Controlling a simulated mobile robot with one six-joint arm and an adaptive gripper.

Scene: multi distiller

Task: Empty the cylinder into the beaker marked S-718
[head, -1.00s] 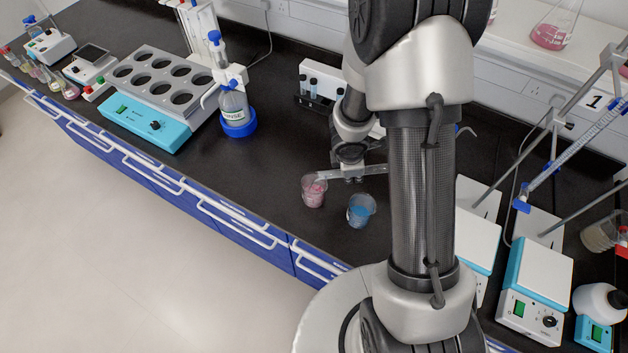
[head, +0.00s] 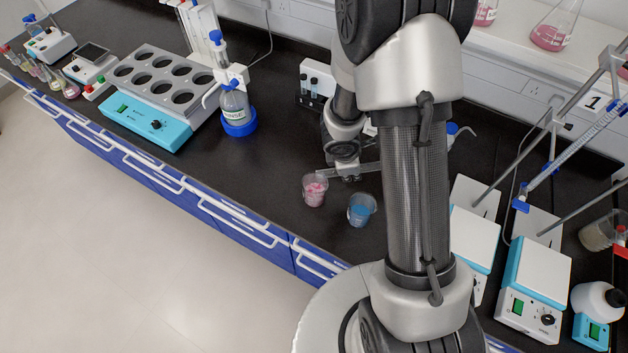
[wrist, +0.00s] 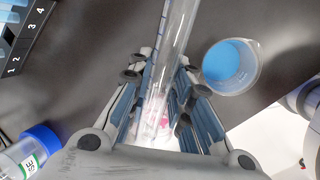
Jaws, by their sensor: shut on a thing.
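My gripper (head: 348,177) is shut on a clear graduated cylinder (head: 362,170), which lies nearly level with its left end over the beaker of pink contents (head: 315,190). In the wrist view the cylinder (wrist: 177,40) runs between the fingers (wrist: 162,75), and no liquid is clear to see in its upper part. Part of the pink beaker (wrist: 160,120) shows behind the cylinder's lower end. A beaker of blue liquid (head: 361,210) stands upright just right of the pink one; it also shows in the wrist view (wrist: 232,66). No S-718 marking is readable on either beaker.
A small tube rack (head: 316,80) is behind. Hotplates (head: 535,275) with stands are at the right. The bench front edge lies close to the beakers.

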